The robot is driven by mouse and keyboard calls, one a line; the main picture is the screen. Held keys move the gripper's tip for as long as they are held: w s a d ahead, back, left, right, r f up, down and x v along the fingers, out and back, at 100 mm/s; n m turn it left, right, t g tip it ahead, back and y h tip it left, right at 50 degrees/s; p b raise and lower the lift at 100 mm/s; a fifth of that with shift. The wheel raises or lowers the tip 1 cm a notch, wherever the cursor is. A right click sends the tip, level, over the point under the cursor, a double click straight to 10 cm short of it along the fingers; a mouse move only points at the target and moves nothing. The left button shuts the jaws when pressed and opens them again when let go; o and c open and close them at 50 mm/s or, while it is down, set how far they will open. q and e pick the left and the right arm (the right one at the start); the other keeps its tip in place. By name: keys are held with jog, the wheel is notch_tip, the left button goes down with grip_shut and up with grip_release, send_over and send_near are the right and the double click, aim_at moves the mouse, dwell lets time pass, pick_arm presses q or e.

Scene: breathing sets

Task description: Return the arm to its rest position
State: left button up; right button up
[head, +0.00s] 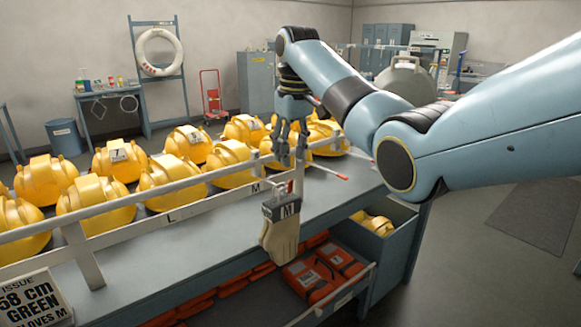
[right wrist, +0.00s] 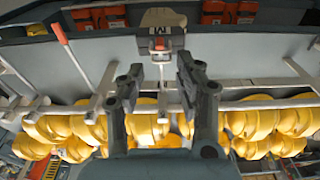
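My right arm comes in from the right in the head view. My right gripper (head: 289,156) points down above the rail at the table's front. In the right wrist view its two fingers (right wrist: 158,76) stand apart with nothing between them. A tan glove (head: 281,238) hangs from a dark clip marked M (head: 283,207) at the table's front edge. The glove (right wrist: 163,18) and the clip (right wrist: 160,42) also show beyond the fingertips in the right wrist view, apart from them. My left gripper is not in view.
Several yellow helmets (head: 168,178) stand in rows behind the white rail (head: 130,207). A sign (head: 32,302) stands at the front left. An open drawer (head: 345,290) below holds orange packs (head: 308,279). A red-tipped white rod (head: 329,171) sticks out near the gripper. Floor at right is clear.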

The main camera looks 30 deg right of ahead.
jog(key=shift+r, duration=0.5)
jog(key=s+a+f+g+b, duration=0.15)
jog(key=s+f+b, duration=0.25)
jog(key=s+f, duration=0.75)
jog(key=s+f+g+b, duration=0.2)
jog(key=s+f+b, duration=0.2)
jog(key=f, duration=1.4)
jog(key=s+a+f+g+b, duration=0.15)
jog(key=s+f+b, duration=0.25)
jog(key=s+f, duration=0.7)
jog(key=s+a+f+t+b, duration=0.15)
jog(key=s+f+b, duration=1.15)
jog(key=s+f, duration=2.5)
jog(key=w+f+t, duration=0.1)
jog(key=w+t, duration=0.2)
jog(key=w, duration=0.3)
jog(key=shift+w+a+h+p, duration=0.2)
jog(key=shift+a+h+p, duration=0.1)
jog(key=shift+h, duration=0.1)
jog(key=shift+f, duration=0.1)
